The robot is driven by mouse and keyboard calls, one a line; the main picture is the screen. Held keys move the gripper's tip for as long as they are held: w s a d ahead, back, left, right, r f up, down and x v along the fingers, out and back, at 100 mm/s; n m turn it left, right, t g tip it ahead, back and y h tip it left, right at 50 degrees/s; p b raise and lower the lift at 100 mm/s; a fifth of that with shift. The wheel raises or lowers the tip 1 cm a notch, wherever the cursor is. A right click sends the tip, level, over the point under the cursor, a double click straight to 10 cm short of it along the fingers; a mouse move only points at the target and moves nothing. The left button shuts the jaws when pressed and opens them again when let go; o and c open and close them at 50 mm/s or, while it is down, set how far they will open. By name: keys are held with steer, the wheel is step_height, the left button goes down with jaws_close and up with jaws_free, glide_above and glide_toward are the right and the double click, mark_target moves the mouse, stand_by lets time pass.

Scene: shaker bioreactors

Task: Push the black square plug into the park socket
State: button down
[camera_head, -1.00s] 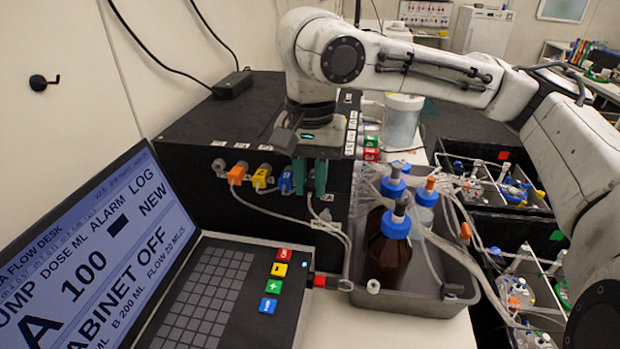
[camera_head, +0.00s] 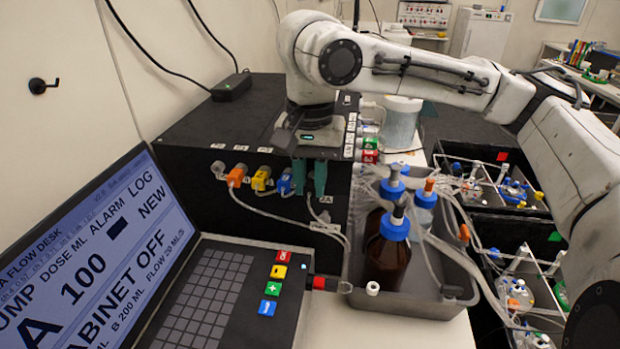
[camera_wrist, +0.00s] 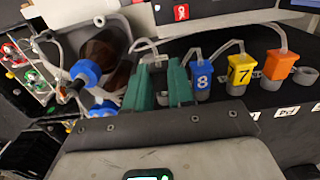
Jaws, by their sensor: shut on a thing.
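My gripper (camera_head: 310,178) is at the front face of the black cabinet (camera_head: 200,205), right of the blue plug (camera_head: 285,182). Its green fingers are shut on the black square plug, which is mostly hidden between them. In the wrist view my gripper (camera_wrist: 160,88) has a narrow dark piece between its fingers, beside the blue plug marked 8 (camera_wrist: 203,80). A pale tube runs down from below the fingers in the head view. The park socket is not clearly visible, and I cannot tell how deep the plug sits.
An orange plug (camera_head: 236,175) and a yellow plug (camera_head: 261,178) sit in the same row. A grey tray (camera_head: 405,300) with blue-capped bottles and loose tubes stands close to the right. A laptop-like console (camera_head: 215,295) stands in front at the left.

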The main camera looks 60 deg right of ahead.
mark_target(312, 184)
steer(key=shift+w+d, duration=0.15)
steer(key=shift+d, duration=0.15)
steer(key=c, duration=0.9)
jaws_free()
steer(key=shift+r, duration=0.1)
step_height(312, 184, up, 11)
steer(key=shift+f, duration=0.15)
